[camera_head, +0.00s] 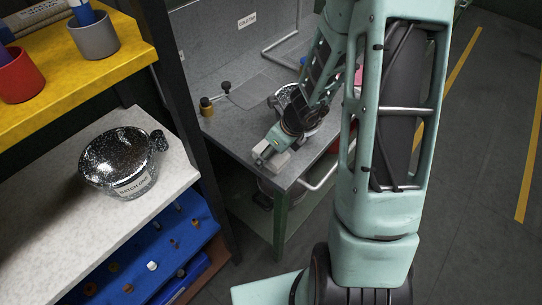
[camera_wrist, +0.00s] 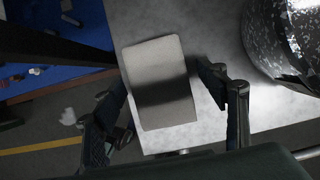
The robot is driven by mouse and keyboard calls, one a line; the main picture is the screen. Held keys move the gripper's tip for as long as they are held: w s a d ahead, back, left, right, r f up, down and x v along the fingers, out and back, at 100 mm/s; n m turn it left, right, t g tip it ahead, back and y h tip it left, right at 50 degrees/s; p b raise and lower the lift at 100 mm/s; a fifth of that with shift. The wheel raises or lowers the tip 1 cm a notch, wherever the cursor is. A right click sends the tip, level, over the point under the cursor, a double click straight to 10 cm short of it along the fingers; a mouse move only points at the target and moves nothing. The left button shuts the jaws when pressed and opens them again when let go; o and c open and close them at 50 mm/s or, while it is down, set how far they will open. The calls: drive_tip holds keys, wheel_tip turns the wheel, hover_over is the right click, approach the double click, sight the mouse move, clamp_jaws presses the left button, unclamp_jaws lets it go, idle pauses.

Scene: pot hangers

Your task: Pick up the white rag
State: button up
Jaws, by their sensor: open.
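The white rag (camera_wrist: 158,100) shows in the wrist view as a pale grey-white rounded rectangle near the table edge, with a dark shadow band across it. In the head view it is a small pale patch (camera_head: 277,160) at the table's front left corner. My gripper (camera_wrist: 163,82) is open, with one finger on the rag's left and one on its right. In the head view my gripper (camera_head: 266,152) is over that corner and partly covers the rag. I cannot tell whether the fingers touch the rag.
A speckled pot (camera_wrist: 296,40) stands right of the rag on the grey table (camera_head: 236,128); in the head view my arm partly hides it. Left shelves hold another speckled pot (camera_head: 121,160), a red cup (camera_head: 20,78), a grey cup (camera_head: 95,38) and a blue rack (camera_head: 150,255). A rail runs along the table's front.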

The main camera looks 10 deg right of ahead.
drive_tip(key=shift+f+b, duration=0.25)
drive_tip(key=shift+b, duration=0.05)
drive_tip(key=shift+c, duration=0.5)
drive_tip(key=c, duration=1.1)
drive_tip(key=shift+c, duration=0.2)
drive_tip(key=shift+r, duration=0.1)
